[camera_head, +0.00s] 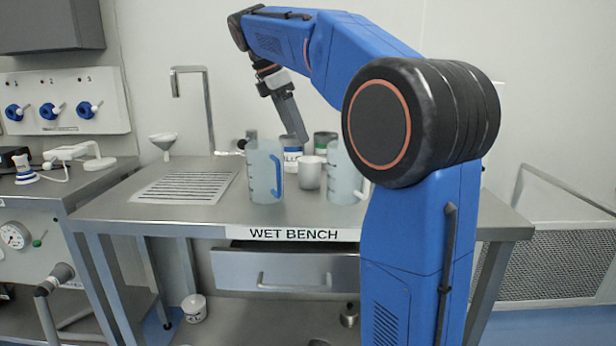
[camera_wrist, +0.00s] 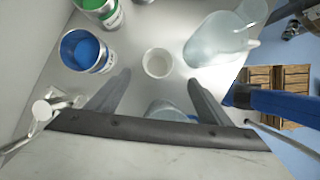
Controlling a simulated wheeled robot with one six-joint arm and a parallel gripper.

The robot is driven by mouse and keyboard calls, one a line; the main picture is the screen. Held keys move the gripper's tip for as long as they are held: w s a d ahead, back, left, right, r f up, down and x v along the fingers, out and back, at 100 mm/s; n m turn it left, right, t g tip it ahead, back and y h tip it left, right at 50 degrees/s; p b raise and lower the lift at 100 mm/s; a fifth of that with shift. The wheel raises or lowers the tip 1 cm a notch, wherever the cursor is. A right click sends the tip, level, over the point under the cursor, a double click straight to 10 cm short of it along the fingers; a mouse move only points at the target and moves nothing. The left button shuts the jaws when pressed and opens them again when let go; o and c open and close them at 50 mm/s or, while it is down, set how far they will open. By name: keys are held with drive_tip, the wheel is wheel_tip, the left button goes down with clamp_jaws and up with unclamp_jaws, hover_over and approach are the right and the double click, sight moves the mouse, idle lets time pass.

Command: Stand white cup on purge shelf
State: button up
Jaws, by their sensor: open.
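The white cup (camera_head: 310,173) stands on the wet bench between two translucent jugs. In the wrist view the white cup (camera_wrist: 157,64) is upright, seen from above, with its mouth open and empty-looking. My gripper (camera_head: 298,138) hangs above the back of the bench, just behind and above the cup. In the wrist view my gripper (camera_wrist: 158,82) is open, its two fingers apart, with the cup showing beyond and between the tips. Nothing is held. No shelf labelled purge can be made out in either view.
The jugs (camera_head: 263,172) and (camera_head: 344,175) flank the cup closely. A can with blue contents (camera_wrist: 87,51) and a green can (camera_wrist: 101,10) stand nearby. The slotted drain area (camera_head: 187,186) on the left is clear. A funnel (camera_head: 163,142) and tap (camera_head: 208,110) stand behind it.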

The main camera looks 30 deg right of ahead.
sight(314, 172)
drive_tip(key=x, duration=0.9)
drive_tip(key=shift+w+d+x, duration=0.1)
drive_tip(key=shift+d+x, duration=0.05)
drive_tip(key=shift+x, duration=1.3)
drive_tip(key=shift+w+d+x, duration=0.15)
drive_tip(key=shift+x, duration=1.25)
drive_tip(key=shift+r, duration=0.1)
drive_tip(key=c, duration=1.2)
wheel_tip(314, 172, up, 18)
drive_tip(key=shift+s, duration=0.1)
